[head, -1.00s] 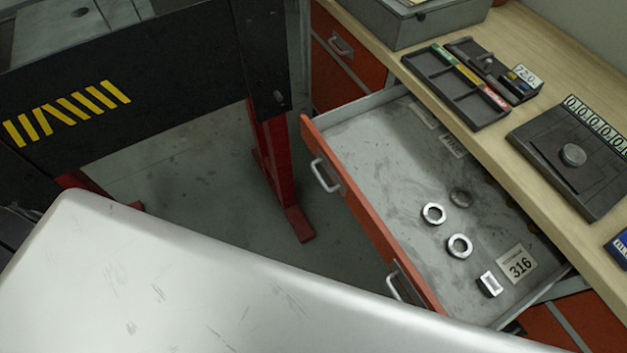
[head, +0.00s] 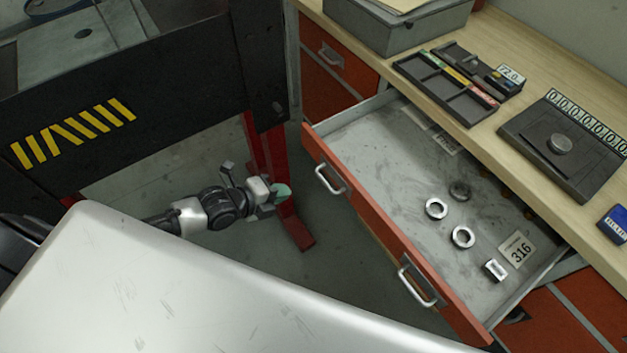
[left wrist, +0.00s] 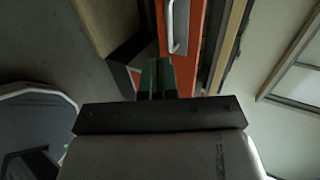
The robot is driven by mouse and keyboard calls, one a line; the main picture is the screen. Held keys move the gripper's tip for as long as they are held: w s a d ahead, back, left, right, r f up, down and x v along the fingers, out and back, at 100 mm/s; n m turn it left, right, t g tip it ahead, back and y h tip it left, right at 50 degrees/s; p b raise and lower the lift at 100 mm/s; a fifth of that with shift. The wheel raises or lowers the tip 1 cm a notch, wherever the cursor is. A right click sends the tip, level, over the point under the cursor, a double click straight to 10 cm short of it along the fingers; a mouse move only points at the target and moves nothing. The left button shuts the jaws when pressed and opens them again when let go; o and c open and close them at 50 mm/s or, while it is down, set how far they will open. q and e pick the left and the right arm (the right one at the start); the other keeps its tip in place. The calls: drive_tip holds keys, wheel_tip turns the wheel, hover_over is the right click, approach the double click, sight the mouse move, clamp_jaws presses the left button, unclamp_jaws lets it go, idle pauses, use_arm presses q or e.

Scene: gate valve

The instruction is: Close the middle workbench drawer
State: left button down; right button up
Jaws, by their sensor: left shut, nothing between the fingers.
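The workbench drawer (head: 385,150) is pulled well out, with an orange front (head: 375,215) and two metal handles (head: 328,178) and (head: 415,285). Inside lie several metal nuts (head: 463,237) and a card marked 316 (head: 517,249). My left gripper (head: 280,192) is shut and empty, left of the drawer front and apart from it in the head view. In the left wrist view its green-tipped fingers (left wrist: 157,76) are together, with the orange front (left wrist: 197,40) and a handle (left wrist: 178,25) beyond them. My right gripper is not in view.
A black machine frame with yellow stripes (head: 72,132) and a red leg (head: 290,215) stands at left, close to my left gripper. The wooden benchtop (head: 480,125) carries a dark tray (head: 445,88) and a grey box (head: 400,25). Some grey floor (head: 345,270) is clear before the drawer.

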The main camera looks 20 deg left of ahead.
use_arm(q)
drive_tip(key=r+x, duration=0.1)
drive_tip(key=x, duration=0.9)
drive_tip(key=shift+w+p, duration=0.3)
drive_tip(key=shift+p, duration=0.1)
drive_tip(key=shift+d+f, duration=0.15)
